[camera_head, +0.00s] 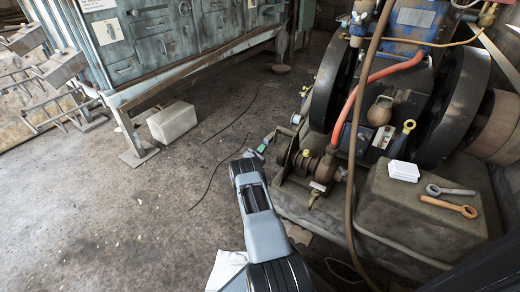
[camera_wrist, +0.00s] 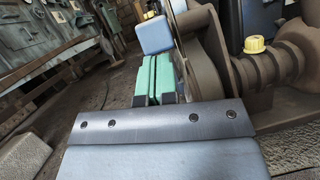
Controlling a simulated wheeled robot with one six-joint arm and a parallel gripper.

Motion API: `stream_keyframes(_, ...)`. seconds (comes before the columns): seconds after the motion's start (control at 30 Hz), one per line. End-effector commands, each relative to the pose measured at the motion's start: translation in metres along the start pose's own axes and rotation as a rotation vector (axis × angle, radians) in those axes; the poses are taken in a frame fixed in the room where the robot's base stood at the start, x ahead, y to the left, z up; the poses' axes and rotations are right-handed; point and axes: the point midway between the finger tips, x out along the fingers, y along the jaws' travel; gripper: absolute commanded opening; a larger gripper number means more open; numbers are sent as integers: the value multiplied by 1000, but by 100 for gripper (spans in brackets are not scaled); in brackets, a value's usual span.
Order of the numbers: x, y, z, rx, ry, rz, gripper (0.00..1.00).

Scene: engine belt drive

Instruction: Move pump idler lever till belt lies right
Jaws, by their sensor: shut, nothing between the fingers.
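My gripper (camera_head: 262,149) reaches forward to the left side of the pump (camera_head: 325,165). In the wrist view its green fingers (camera_wrist: 155,76) are closed together with nothing between them. A blue-grey block (camera_wrist: 154,36), perhaps the lever's handle, is just beyond the fingertips; I cannot tell whether they touch. The brown pump body (camera_wrist: 265,68) with a yellow cap (camera_wrist: 254,44) is to the right of the fingers. A round pulley (camera_head: 287,148) shows at the pump's left side. The belt and how it lies cannot be made out clearly.
The engine's dark flywheels (camera_head: 331,86) stand behind the pump. A red hose (camera_head: 372,82) and a brown hose (camera_head: 356,130) run past it. Wrenches (camera_head: 450,206) and white cards (camera_head: 404,171) lie on a block at right.

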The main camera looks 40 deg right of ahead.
Motion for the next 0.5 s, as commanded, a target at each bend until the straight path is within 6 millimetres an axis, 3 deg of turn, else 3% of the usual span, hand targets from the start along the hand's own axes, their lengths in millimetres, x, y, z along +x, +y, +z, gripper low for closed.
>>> stream_keyframes(0.27, 0, -4, -6, 0, 1, -9, 0)
stream_keyframes(0.5, -27, 0, -33, 2, 1, 3, 0)
